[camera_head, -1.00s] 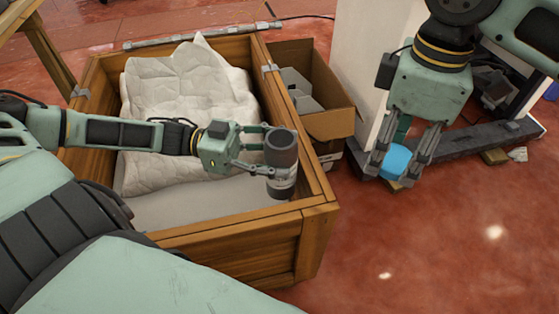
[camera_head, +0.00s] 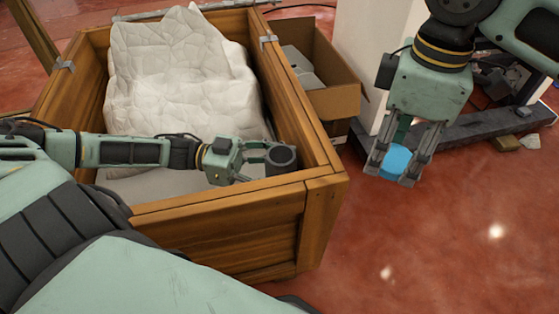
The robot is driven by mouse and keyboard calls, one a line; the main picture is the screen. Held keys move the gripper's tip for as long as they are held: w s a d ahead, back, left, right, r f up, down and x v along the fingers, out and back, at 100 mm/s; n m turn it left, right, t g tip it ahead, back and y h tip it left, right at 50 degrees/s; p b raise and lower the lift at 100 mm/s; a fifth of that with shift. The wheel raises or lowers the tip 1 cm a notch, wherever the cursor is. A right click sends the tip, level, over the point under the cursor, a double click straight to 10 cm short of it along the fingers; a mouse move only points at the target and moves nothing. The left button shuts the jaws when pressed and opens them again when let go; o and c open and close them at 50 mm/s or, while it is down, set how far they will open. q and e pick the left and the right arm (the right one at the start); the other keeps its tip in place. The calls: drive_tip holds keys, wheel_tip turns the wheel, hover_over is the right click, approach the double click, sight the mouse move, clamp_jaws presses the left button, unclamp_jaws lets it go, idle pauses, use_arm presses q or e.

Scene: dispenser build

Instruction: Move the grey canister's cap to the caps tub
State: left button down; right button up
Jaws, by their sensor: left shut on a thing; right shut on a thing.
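The grey canister (camera_head: 281,159) is upright with its dark open top showing; its lower part is hidden behind the front wall of the wooden crate (camera_head: 245,228). My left gripper (camera_head: 263,162) is shut on the canister, inside the crate's right front corner. I cannot tell whether the canister touches the crate floor. My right gripper (camera_head: 397,166) points down and is shut on a round blue cap (camera_head: 397,158), held off the canister, right of the crate. No caps tub shows in view.
A crumpled white quilted cloth (camera_head: 175,75) fills the crate's back. A cardboard box (camera_head: 328,100) with grey pieces stands just right of the crate. A white pillar (camera_head: 362,50) rises behind my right gripper. The red floor (camera_head: 440,250) at the lower right is clear.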

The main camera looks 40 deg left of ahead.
use_arm(q)
drive_tip(key=shift+r, duration=0.25)
drive_tip(key=shift+f, duration=0.15)
drive_tip(key=c, duration=1)
unclamp_jaws()
drive_tip(key=shift+f, duration=0.1)
drive_tip(key=shift+c, duration=0.2)
